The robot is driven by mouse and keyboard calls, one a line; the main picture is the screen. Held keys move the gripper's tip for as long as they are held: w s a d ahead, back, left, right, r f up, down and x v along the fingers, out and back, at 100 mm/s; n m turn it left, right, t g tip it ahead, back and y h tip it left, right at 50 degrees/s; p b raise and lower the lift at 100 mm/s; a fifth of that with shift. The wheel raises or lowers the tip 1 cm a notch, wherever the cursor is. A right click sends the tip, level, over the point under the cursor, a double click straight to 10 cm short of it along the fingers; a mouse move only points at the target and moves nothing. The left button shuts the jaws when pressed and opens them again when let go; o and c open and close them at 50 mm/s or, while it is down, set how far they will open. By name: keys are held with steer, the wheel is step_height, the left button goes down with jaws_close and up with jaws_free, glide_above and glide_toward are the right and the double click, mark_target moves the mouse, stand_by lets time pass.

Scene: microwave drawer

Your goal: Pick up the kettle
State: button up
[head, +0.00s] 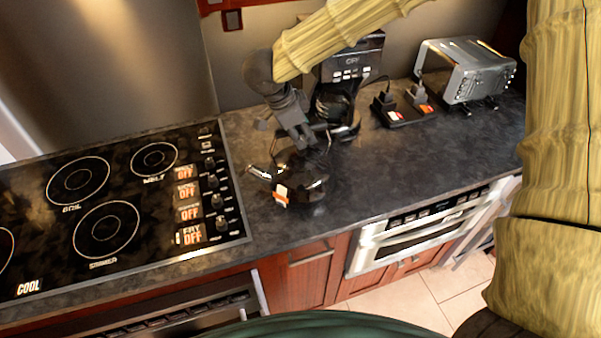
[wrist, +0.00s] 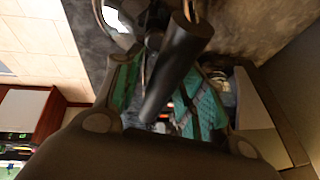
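The kettle (head: 308,178) is dark and glossy, with an orange and white patch low on its front. It stands on the dark counter, right of the stove. My gripper (head: 306,140) reaches down over its top and hides part of it. In the wrist view my gripper (wrist: 163,98) has its green-padded fingers spread apart. A thick black bar, seemingly the kettle's handle (wrist: 178,65), runs between the fingers and overlaps the right pad. I see no clear grip on it. The kettle's body is mostly hidden in the wrist view.
A coffee maker (head: 352,68) stands close behind the kettle. Plugs on a black strip (head: 405,118) and a silver toaster (head: 462,72) are further right. The stove (head: 105,205) is at the left. The counter (head: 400,165) right of the kettle is clear.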

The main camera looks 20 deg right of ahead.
jaws_close()
steer(key=shift+w+r+b, duration=0.1)
steer(key=shift+b, duration=0.3)
